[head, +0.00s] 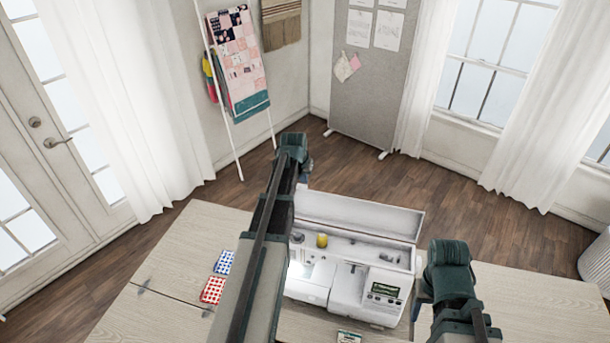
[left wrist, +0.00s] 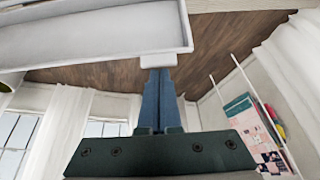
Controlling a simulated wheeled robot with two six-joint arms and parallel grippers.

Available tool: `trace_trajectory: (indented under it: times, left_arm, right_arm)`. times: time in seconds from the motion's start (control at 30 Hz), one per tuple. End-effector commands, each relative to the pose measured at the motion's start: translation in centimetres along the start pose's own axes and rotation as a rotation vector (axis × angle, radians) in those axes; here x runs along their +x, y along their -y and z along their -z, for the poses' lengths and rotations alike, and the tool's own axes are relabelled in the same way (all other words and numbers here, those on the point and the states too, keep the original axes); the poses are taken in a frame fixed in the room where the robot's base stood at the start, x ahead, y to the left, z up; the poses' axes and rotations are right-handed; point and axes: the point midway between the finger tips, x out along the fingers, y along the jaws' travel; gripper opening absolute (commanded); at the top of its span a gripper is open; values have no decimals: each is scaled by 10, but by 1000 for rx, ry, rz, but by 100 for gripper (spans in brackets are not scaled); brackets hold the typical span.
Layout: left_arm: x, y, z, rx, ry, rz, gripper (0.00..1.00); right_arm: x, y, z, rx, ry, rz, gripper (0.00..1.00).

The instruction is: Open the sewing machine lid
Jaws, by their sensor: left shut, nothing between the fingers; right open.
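The white sewing machine (head: 345,290) stands on the table, its top compartment exposed. Its lid (head: 360,212) is raised behind it on the far side, standing open. In the left wrist view the lid (left wrist: 90,42) fills the upper left, with a small pale tab (left wrist: 164,61) at its edge. My left gripper (head: 307,168) is shut and empty, just beyond the lid's left end. In the left wrist view its blue fingers (left wrist: 160,82) are right at the tab; I cannot tell if they touch. My right gripper (head: 419,292) is open, beside the machine's right end; its fingers are mostly hidden.
Red (head: 212,290) and blue (head: 224,262) patterned fabric pieces lie on the table (head: 170,262) left of the machine. A small packet (head: 349,337) lies in front. A yellow thread spool (head: 321,240) sits in the machine's top. The table right of my right arm is clear.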

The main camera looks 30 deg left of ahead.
Motion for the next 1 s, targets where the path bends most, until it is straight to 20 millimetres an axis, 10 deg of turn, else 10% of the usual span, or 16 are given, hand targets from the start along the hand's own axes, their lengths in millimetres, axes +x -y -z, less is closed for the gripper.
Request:
trace_trajectory:
  times: [1.0]
  left_arm:
    - [-24, 0, -33, 0, -102, 0, 0]
  right_arm:
    - [3, 0, 0, 0, 0, 0, 50]
